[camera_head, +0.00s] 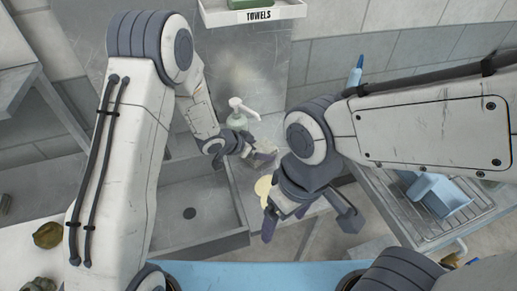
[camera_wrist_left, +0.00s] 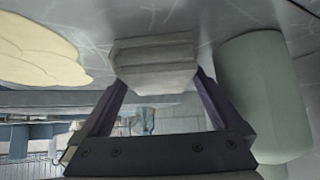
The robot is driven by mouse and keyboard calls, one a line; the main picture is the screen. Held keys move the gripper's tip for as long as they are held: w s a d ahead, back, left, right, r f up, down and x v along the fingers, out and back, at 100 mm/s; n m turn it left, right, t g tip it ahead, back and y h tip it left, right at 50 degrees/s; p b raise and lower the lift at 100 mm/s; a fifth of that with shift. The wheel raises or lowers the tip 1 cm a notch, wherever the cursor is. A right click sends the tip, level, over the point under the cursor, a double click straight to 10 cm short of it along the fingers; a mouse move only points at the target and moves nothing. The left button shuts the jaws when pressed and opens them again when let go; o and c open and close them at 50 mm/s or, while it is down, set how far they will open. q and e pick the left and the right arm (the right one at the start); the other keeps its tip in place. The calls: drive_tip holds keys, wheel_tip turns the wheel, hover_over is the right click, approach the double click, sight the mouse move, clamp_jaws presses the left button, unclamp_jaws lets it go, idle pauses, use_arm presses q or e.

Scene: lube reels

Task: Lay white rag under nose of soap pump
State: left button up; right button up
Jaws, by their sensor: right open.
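The soap pump (camera_head: 238,117), a pale green bottle with a white nozzle, stands upright on the counter behind the sink. Its green body also fills the right of the left wrist view (camera_wrist_left: 257,88). The folded white rag (camera_head: 265,149) is on or just above the counter, close to the bottle and below the nose. My left gripper (camera_head: 247,150) is at the rag; in the wrist view its fingers meet the rag's sides (camera_wrist_left: 155,64), seemingly shut on it. Contact with the counter is unclear. My right gripper (camera_head: 310,217) is open and empty, nearer the front.
A round cream thing (camera_head: 263,187) lies on the counter right of the sink (camera_head: 200,205). A blue container (camera_head: 435,195) sits in a rack at the right. A blue bottle (camera_head: 355,75) stands at the back. A towels shelf (camera_head: 288,11) is on the wall.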

sight(267, 144)
use_arm(q)
drive_tip(key=shift+r, duration=0.25)
drive_tip(key=p+v, duration=0.1)
drive_tip(key=v, duration=1.1)
drive_tip(key=shift+f, duration=0.2)
drive_tip(key=x, duration=1.1)
drive_tip(key=shift+w+d+f+b, duration=0.1)
drive_tip(key=shift+d+f+b, duration=0.05)
drive_tip(key=shift+b, duration=0.25)
drive_tip(key=shift+w+d, duration=0.15)
drive_tip(key=shift+w, duration=0.05)
drive_tip(key=shift+r, duration=1.45)
